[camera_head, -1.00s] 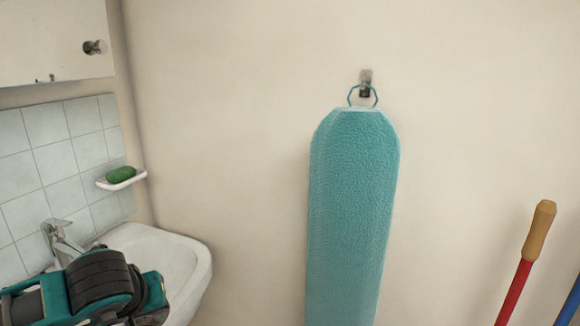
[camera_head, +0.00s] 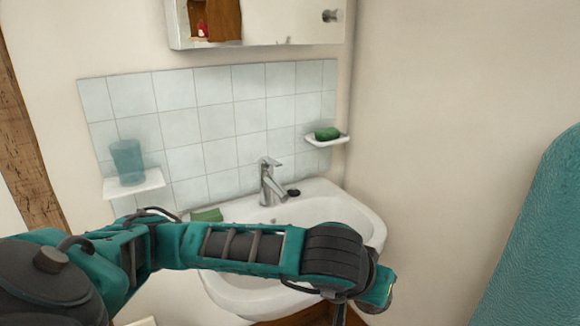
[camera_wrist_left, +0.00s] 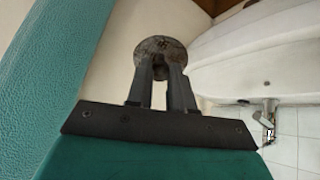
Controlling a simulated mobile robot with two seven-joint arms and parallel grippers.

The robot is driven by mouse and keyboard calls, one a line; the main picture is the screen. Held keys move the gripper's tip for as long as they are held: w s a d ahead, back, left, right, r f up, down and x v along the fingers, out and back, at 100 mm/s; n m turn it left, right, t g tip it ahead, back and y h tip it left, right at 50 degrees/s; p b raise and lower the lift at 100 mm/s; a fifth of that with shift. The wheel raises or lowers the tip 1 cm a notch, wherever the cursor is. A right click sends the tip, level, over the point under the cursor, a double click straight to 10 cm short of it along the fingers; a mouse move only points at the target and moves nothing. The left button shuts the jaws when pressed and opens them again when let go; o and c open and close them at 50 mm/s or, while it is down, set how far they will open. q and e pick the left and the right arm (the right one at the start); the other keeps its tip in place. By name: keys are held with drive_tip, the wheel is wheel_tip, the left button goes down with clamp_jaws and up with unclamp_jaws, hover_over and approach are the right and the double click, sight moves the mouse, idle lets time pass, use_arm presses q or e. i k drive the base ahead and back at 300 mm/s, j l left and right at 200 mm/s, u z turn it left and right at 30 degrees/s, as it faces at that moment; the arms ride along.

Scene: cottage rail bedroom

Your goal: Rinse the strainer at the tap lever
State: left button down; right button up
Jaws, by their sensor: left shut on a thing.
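The strainer (camera_wrist_left: 161,48) is a round, flat grey-brown disc in the left wrist view. My left gripper (camera_wrist_left: 162,72) is shut on it, with the disc at the fingertips. In the head view my left arm reaches across the front of the sink, and its gripper end is at the basin's right front. The fingers and strainer are mostly hidden there. The chrome tap (camera_head: 272,187) with its lever (camera_head: 269,162) on top stands at the back of the sink; it also shows in the left wrist view (camera_wrist_left: 268,115). The strainer is apart from the tap. My right gripper is not in view.
The white sink (camera_head: 345,215) sits against a tiled wall. A dark small object (camera_head: 293,192) lies beside the tap. A soap dish (camera_head: 327,141) with green soap and a shelf (camera_head: 135,187) with a blue cup flank it. A teal hanging board (camera_head: 540,240) is at right.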

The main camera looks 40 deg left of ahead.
sight(266, 162)
drive_tip(key=i+l+u, duration=0.1)
drive_tip(key=l, duration=0.25)
drive_tip(key=i+l+u, duration=0.1)
drive_tip(key=l, duration=0.25)
drive_tip(key=u, duration=1.2)
drive_tip(key=i+l, duration=0.05)
